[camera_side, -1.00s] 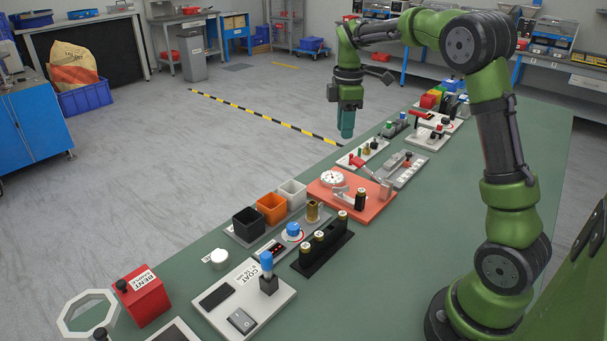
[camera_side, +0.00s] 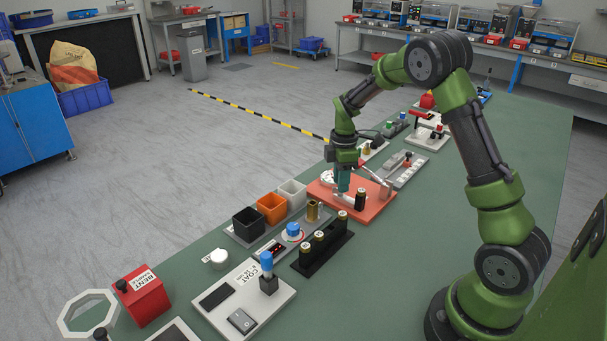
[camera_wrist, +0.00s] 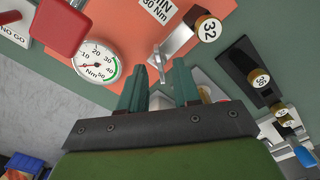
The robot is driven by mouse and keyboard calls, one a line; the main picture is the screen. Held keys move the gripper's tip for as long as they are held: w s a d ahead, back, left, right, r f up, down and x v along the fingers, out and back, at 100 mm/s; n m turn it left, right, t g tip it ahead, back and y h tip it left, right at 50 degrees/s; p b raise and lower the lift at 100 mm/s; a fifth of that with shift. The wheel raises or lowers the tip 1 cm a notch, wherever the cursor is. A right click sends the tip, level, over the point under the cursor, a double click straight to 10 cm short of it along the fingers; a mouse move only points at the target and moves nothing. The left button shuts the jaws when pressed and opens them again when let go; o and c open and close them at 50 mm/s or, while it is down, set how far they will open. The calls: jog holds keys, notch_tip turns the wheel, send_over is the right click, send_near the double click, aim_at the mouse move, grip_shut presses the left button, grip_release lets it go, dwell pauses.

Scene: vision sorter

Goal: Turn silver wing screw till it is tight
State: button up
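The silver wing screw (camera_wrist: 157,60) shows edge-on in the wrist view, just ahead of my fingertips, on the orange-red plate (camera_wrist: 130,25). My gripper (camera_wrist: 158,72) is open, with one teal finger on each side of the wing's line. I cannot tell whether either finger touches it. In the side view my gripper (camera_side: 343,184) is low over the orange-red plate (camera_side: 322,190), fingers pointing down, and hides the wing screw. A round Nm dial (camera_wrist: 97,62) sits left of the screw; its red needle points toward the low end of the scale.
A black post with a gold cap marked 32 (camera_wrist: 207,29) stands close right of the screw. Black, orange (camera_side: 271,208) and white bins and a black battery-like rack (camera_side: 322,247) stand nearer.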

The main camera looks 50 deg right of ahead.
jog(key=shift+f, duration=0.7)
grip_shut()
